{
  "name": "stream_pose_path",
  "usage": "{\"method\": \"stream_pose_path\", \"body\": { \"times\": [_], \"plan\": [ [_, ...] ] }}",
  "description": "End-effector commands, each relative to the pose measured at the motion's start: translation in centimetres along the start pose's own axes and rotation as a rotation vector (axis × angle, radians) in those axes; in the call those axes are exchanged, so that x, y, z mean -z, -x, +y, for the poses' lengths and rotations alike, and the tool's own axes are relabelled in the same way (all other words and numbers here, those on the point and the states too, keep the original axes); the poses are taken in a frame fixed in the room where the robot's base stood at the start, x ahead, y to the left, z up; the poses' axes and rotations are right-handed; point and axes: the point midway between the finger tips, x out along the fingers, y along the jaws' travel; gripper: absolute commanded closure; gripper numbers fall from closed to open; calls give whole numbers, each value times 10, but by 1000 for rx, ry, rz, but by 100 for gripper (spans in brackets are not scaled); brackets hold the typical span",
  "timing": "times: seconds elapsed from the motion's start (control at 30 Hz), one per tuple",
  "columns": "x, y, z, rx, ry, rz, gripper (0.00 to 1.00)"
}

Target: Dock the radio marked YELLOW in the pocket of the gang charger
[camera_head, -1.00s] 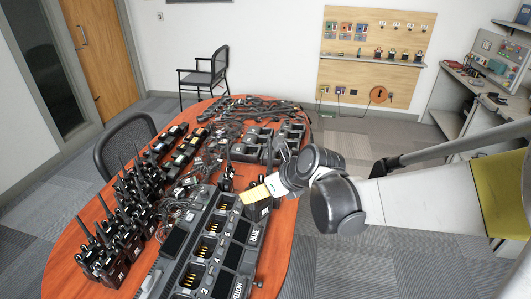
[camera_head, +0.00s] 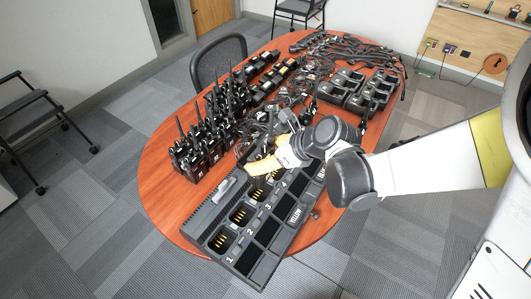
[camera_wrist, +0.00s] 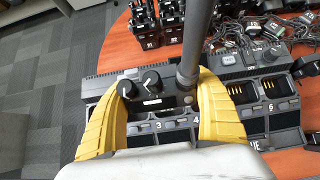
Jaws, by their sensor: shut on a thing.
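My gripper (camera_wrist: 165,92) has two yellow fingers shut on a dark radio with two knobs (camera_wrist: 140,86) and a thick antenna. The knob end faces the wrist camera; its marking is not visible. In the head view my gripper (camera_head: 264,166) is over the gang charger (camera_head: 208,212), and its held radio is mostly hidden. The charger has a row of numbered pockets; 1, 2 and 3 look empty, with gold contacts. A YELLOW label (camera_head: 295,213) is on its right side. In the wrist view the numbers 3 and 4 show just below the held radio. I cannot tell whether the radio touches the charger.
Several upright radios (camera_head: 200,140) stand left of the charger. Cables and headsets (camera_head: 330,48) lie behind it, with small chargers (camera_head: 370,90) at the back right. In the wrist view pocket 6 (camera_wrist: 270,88) is empty. A chair (camera_head: 218,62) stands at the table's far left edge.

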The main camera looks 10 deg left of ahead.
Motion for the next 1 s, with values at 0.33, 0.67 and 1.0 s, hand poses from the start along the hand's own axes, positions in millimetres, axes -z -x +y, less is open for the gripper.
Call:
{"method": "stream_pose_path", "body": {
  "times": [0.33,0.67,1.0],
  "plan": [
    [8,-7,0,1,-1,-2,72],
    [31,-30,-1,1,-1,-2,72],
    [42,-41,-1,1,-1,-2,72]
  ]
}}
